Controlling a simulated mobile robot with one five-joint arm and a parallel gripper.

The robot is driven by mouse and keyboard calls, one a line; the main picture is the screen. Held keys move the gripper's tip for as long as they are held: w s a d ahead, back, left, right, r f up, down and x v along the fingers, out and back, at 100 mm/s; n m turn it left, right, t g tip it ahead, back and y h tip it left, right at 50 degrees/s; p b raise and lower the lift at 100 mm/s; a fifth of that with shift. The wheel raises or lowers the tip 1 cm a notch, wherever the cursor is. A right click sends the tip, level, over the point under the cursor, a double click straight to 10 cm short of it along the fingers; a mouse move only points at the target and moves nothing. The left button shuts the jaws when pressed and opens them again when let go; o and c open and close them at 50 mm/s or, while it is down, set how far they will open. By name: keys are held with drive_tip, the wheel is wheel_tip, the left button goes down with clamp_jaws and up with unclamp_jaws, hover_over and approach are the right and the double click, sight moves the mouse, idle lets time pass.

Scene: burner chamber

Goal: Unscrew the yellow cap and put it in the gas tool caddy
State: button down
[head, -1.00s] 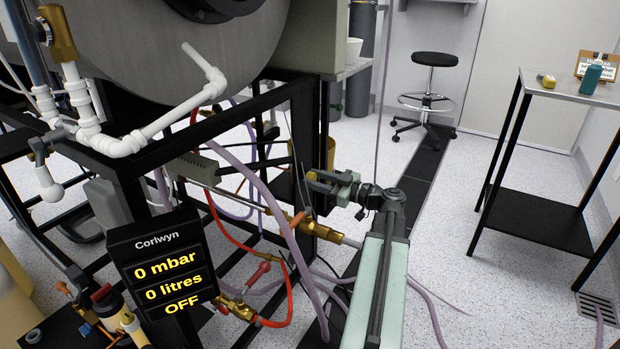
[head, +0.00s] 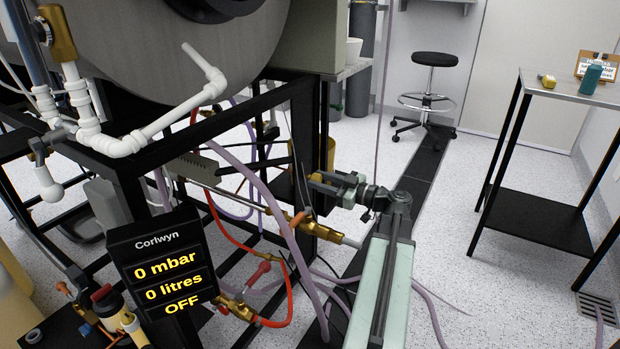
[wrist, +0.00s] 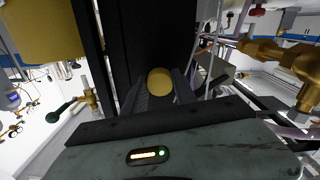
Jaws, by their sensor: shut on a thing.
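The yellow cap (wrist: 160,82) shows as a round yellow end between the two dark fingers in the wrist view. My gripper (wrist: 159,92) is shut on it. In the head view my gripper (head: 314,182) is near the middle, its fingers pointing left toward the black frame and brass fittings. The cap cannot be made out there. Whether the cap is still on a thread cannot be told. I cannot pick out the gas tool caddy for certain.
A black frame (head: 230,118) with hoses and brass fittings stands left of my gripper. A display (head: 165,265) reads 0 mbar, 0 litres, OFF. A table (head: 555,90) at right holds a small yellow item (head: 546,80) and a teal bottle (head: 590,79). Floor between is clear.

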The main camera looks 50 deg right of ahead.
sight(320, 180)
idle(0.3)
drive_tip(key=shift+v, duration=2)
drive_tip(key=m, duration=2)
